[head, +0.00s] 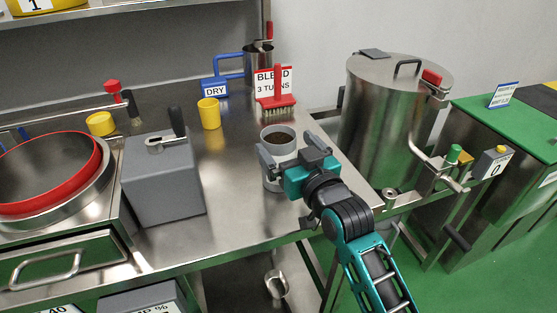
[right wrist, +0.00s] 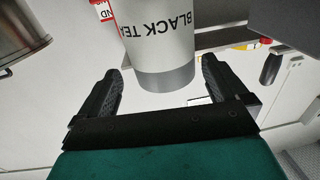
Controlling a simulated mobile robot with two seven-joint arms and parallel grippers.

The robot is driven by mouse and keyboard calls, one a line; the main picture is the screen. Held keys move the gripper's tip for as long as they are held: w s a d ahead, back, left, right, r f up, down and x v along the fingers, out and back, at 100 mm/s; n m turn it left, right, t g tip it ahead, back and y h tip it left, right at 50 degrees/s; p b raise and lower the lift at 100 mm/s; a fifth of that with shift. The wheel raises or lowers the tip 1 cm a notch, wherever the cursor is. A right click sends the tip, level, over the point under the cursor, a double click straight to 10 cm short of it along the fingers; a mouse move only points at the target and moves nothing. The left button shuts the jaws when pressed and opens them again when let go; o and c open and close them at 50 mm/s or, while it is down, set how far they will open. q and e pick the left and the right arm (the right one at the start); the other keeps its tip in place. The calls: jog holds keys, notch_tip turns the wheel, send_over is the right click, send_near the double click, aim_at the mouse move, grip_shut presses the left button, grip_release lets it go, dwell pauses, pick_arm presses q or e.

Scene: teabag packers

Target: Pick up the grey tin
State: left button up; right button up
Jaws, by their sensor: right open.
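The grey tin (head: 279,137) stands upright on the steel worktop near its right end, open at the top with dark loose contents. In the right wrist view the tin (right wrist: 158,45) is pale with "BLACK TEA" lettering and a darker grey band at one end. My right gripper (head: 291,150) is open at the near side of the tin and hides part of it. In the right wrist view its fingertips (right wrist: 160,72) lie on either side of the tin, with gaps visible between fingers and tin. My left gripper is not in view.
Behind the tin stand a red brush (head: 276,102) and a "BLEND 3 TURNS" sign (head: 288,80). A yellow cup (head: 209,113) and a grey box (head: 160,185) are to the left. A large steel drum (head: 385,120) stands to the right. Worktop in front of the tin is clear.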

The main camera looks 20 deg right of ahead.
aim_at(274, 131)
jog(key=shift+w+a+r, duration=0.1)
jog(key=shift+w+a, duration=0.1)
jog(key=shift+w, duration=0.7)
jog(key=shift+w+a+r, duration=0.1)
jog(key=shift+w+a, duration=0.1)
jog(key=shift+w, duration=0.65)
jog(key=shift+w+a+r, duration=0.1)
jog(key=shift+w+a, duration=0.1)
jog(key=shift+w, duration=0.7)
jog(key=shift+c, duration=0.2)
jog(key=c, duration=1.2)
jog(key=shift+c, duration=0.4)
jog(key=shift+r, duration=0.1)
